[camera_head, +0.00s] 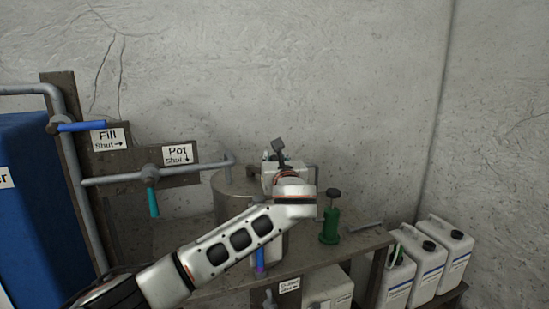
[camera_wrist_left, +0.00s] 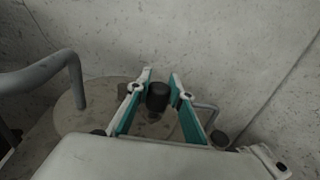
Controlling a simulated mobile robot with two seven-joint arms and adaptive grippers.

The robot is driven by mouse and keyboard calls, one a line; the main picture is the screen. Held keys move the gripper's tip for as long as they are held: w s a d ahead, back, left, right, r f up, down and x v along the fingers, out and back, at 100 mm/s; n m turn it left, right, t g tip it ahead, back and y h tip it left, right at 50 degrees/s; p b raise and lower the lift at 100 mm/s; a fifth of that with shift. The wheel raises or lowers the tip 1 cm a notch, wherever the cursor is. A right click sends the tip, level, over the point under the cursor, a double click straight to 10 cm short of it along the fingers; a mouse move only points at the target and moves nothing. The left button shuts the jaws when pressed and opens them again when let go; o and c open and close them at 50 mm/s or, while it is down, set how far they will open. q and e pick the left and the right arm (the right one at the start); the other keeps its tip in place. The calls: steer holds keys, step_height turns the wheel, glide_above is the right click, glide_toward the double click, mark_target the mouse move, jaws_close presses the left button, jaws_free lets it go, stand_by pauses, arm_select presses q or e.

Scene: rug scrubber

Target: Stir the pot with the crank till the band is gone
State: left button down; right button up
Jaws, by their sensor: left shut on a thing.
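The metal pot (camera_head: 228,193) stands on the bench behind my left arm, which hides much of its front. Its round top (camera_wrist_left: 88,103) also shows in the left wrist view. My left gripper (camera_head: 273,160) is over the right part of the pot. In the left wrist view its teal-lined fingers (camera_wrist_left: 163,92) are shut on a dark upright knob (camera_wrist_left: 157,97), which looks like the crank's handle. The rest of the crank is mostly hidden. I cannot make out a band. My right gripper is not in view.
A pipe with a Pot lever (camera_head: 153,203) and a Fill lever (camera_head: 82,126) stands left, by a blue tank (camera_head: 30,190). A green bottle-like tool (camera_head: 329,226) stands right of the pot. White jugs (camera_head: 427,268) stand lower right.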

arm_select(q)
steer(key=shift+s+d, duration=0.1)
steer(key=shift+d, duration=0.1)
steer(key=c, duration=1.8)
jaws_free()
steer(key=shift+o, duration=0.2)
steer(key=shift+a+r, duration=0.1)
step_height(320, 180, up, 10)
steer(key=shift+f, duration=0.1)
